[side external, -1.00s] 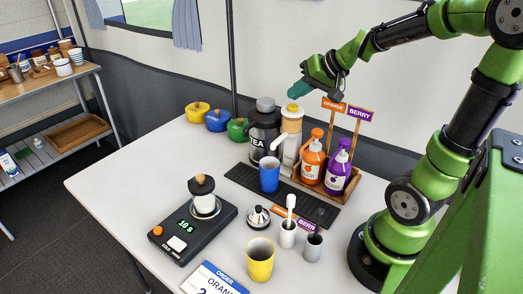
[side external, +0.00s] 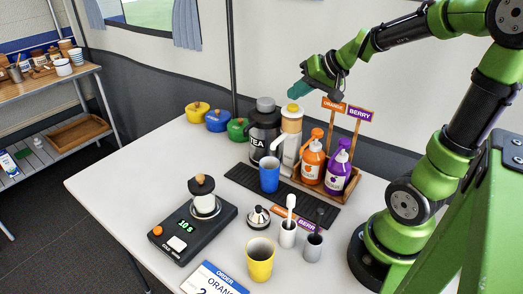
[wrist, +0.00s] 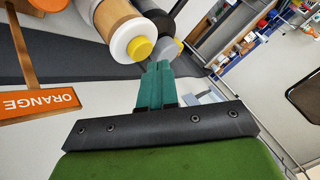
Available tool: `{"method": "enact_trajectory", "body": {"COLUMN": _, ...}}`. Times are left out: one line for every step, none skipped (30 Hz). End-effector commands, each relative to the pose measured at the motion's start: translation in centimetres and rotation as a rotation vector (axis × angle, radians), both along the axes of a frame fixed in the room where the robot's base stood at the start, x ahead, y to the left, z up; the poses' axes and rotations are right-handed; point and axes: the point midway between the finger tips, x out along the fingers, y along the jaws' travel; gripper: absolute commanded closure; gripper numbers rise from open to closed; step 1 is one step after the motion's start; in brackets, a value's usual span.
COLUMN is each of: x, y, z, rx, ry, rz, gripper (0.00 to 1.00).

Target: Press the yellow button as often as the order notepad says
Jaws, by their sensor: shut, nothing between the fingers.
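The yellow button (side external: 293,107) sits on top of a tall dispenser (side external: 290,128) with a white body and a wood-coloured band, beside the black tea flask. It also shows in the wrist view as a yellow cap (wrist: 139,48). My gripper (side external: 294,94) has its teal fingers shut and empty, just above the button in the side view. I cannot tell whether they touch it. In the wrist view the fingertips (wrist: 158,66) are close beside the cap. The order notepad (side external: 213,280) is at the bottom edge, cut off, with "ORDER", "ORANG" and part of a "2" readable.
A tea flask (side external: 264,128) stands left of the dispenser. Orange (side external: 312,163) and purple (side external: 338,172) pump bottles stand in a wooden rack to its right, with upright signs behind. A blue cup (side external: 269,178) stands in front. A scale (side external: 190,232) and yellow cup (side external: 260,262) are nearer.

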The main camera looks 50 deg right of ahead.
Motion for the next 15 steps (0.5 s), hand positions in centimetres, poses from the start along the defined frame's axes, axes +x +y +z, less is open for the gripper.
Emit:
{"method": "enact_trajectory", "body": {"x": 0.00, "y": 0.03, "z": -0.16, "rx": 0.000, "ry": 0.001, "rz": 0.001, "gripper": 1.00}}
{"method": "enact_trajectory", "body": {"x": 0.00, "y": 0.03, "z": -0.25, "rx": 0.001, "ry": 0.002, "rz": 0.001, "gripper": 1.00}}
{"method": "enact_trajectory", "body": {"x": 0.00, "y": 0.05, "z": -0.39, "rx": 0.002, "ry": 0.002, "rz": 0.000, "gripper": 1.00}}
{"method": "enact_trajectory", "body": {"x": 0.01, "y": 0.06, "z": -0.50, "rx": 0.002, "ry": 0.002, "rz": 0.000, "gripper": 1.00}}
{"method": "enact_trajectory", "body": {"x": 0.01, "y": 0.06, "z": -0.62, "rx": 0.002, "ry": 0.002, "rz": 0.000, "gripper": 1.00}}
{"method": "enact_trajectory", "body": {"x": 0.00, "y": 0.06, "z": -0.75, "rx": 0.001, "ry": 0.002, "rz": 0.001, "gripper": 1.00}}
{"method": "enact_trajectory", "body": {"x": 0.00, "y": 0.06, "z": -0.81, "rx": 0.001, "ry": 0.002, "rz": 0.001, "gripper": 1.00}}
{"method": "enact_trajectory", "body": {"x": 0.00, "y": 0.05, "z": -0.86, "rx": 0.000, "ry": 0.002, "rz": 0.001, "gripper": 1.00}}
{"method": "enact_trajectory", "body": {"x": -0.01, "y": 0.03, "z": -0.87, "rx": -0.001, "ry": 0.001, "rz": 0.001, "gripper": 1.00}}
{"method": "enact_trajectory", "body": {"x": 0.00, "y": 0.04, "z": -0.86, "rx": -0.001, "ry": 0.001, "rz": 0.001, "gripper": 1.00}}
{"method": "enact_trajectory", "body": {"x": 0.00, "y": 0.03, "z": -0.85, "rx": -0.001, "ry": 0.001, "rz": 0.001, "gripper": 1.00}}
{"method": "enact_trajectory", "body": {"x": 0.00, "y": 0.03, "z": -0.85, "rx": 0.000, "ry": 0.001, "rz": 0.000, "gripper": 1.00}}
{"method": "enact_trajectory", "body": {"x": 0.00, "y": 0.03, "z": -0.85, "rx": 0.000, "ry": 0.001, "rz": 0.000, "gripper": 1.00}}
{"method": "enact_trajectory", "body": {"x": 0.00, "y": 0.02, "z": -0.84, "rx": 0.000, "ry": 0.001, "rz": 0.001, "gripper": 1.00}}
{"method": "enact_trajectory", "body": {"x": 0.00, "y": 0.02, "z": -0.84, "rx": 0.000, "ry": 0.001, "rz": 0.001, "gripper": 1.00}}
